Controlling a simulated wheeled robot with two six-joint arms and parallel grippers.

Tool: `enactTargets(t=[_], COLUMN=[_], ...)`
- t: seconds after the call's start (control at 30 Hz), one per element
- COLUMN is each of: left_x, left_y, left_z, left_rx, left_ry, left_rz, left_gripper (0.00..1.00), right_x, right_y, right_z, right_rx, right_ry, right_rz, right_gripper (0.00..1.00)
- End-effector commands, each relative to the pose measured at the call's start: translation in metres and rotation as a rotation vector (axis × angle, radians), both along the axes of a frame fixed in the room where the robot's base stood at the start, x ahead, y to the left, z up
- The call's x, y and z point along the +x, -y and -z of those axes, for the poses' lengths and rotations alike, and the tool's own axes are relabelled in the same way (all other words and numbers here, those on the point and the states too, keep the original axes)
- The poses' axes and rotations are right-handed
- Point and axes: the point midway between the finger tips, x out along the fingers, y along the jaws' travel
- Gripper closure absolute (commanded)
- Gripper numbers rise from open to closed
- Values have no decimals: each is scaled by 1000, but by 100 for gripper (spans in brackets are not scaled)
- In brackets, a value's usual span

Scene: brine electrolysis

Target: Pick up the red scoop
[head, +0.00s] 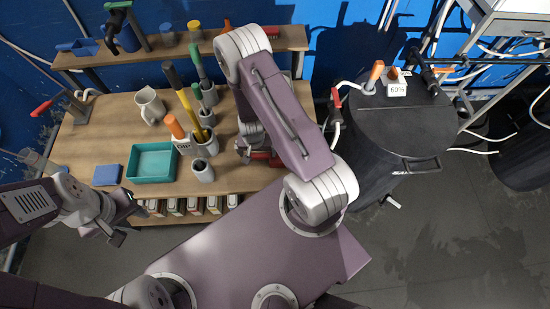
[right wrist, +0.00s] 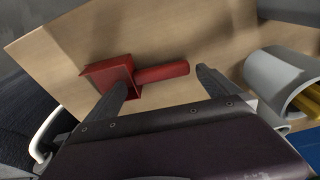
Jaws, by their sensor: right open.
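The red scoop (right wrist: 160,73) lies on the wooden table in the right wrist view, its boxy head to the left and its round handle to the right. My right gripper (right wrist: 165,78) is open, with its fingers apart on either side of the scoop's near edge and nothing held. In the head view a small red part of the scoop (head: 262,157) shows beside my right arm, which hides the rest. My left gripper (head: 125,222) is off the table's front left corner, with its fingers apart and empty.
A grey cup with yellow contents (right wrist: 285,80) stands right of the scoop. A black drum (head: 395,135) stands to the right.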

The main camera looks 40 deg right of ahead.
Motion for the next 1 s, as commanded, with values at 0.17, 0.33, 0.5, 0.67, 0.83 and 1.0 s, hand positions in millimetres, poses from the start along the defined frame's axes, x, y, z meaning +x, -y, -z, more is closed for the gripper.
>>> enactTargets(t=[0.17,0.33,0.5,0.67,0.83,1.0], left_x=[0,0,0,0,0,0], left_y=[0,0,0,0,0,0], left_z=[-4,-3,-3,-3,-3,-1], left_rx=[0,0,0,0,0,0], left_ry=[0,0,0,0,0,0], left_rz=[0,0,0,0,0,0], left_gripper=[64,64,64,64,64,64], right_x=[3,3,3,3,3,5], right_y=[2,3,2,2,2,3], right_z=[22,25,24,24,23,10], right_rx=[1,0,1,0,0,-1], right_ry=[-1,1,1,1,1,4], right_rz=[0,0,0,-1,-1,0], right_gripper=[0,0,31,54,54,54])
